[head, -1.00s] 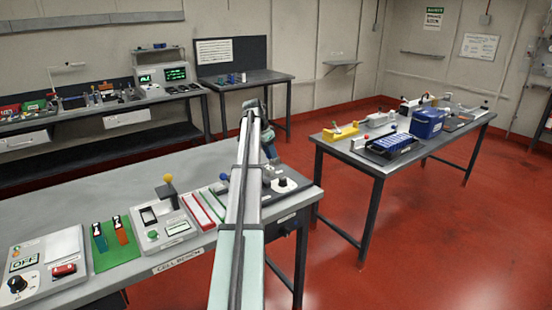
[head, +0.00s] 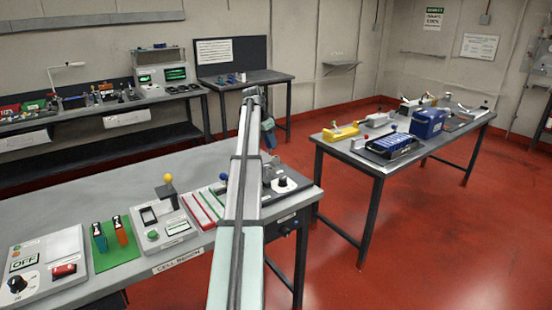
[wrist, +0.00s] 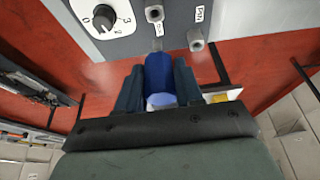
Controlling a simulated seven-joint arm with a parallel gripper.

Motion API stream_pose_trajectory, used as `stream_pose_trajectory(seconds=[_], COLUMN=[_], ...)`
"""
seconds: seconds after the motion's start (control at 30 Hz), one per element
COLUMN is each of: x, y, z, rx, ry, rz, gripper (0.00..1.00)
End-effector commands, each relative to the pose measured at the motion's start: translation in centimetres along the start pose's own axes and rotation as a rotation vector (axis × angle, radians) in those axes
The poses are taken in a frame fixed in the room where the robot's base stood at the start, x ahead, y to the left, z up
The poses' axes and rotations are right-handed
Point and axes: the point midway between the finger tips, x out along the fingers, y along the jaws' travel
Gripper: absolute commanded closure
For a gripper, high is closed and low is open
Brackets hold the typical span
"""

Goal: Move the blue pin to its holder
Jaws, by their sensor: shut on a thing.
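The blue pin (wrist: 158,72) is between the two dark fingers of my gripper (wrist: 158,84) in the wrist view. My gripper is shut on it, and its lighter round end faces the camera. Ahead of it is the edge of a grey panel with two short tube-like fittings. I cannot tell which is the holder. In the head view my gripper (head: 268,132) is over the bench's far right end; the pin cannot be made out there.
The grey panel carries a black dial (wrist: 104,17), which also shows at the bench's right end in the head view (head: 282,182). The cell bench (head: 90,195) holds several devices. A second table (head: 345,157) with a blue box stands right, across open red floor.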

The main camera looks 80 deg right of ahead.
Motion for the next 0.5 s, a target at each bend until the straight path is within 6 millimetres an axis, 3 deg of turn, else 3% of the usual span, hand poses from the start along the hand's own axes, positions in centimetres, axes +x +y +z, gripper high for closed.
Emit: stream_pose_trajectory(seconds=[0.37, 0.5], x=[-0.1, 0.1], y=[-0.1, -1.1], z=[-0.2, -1.2], rx=[0.0, 0.0], ry=[0.0, 0.0], rz=[0.001, 0.001], gripper=[1.0, 1.0])
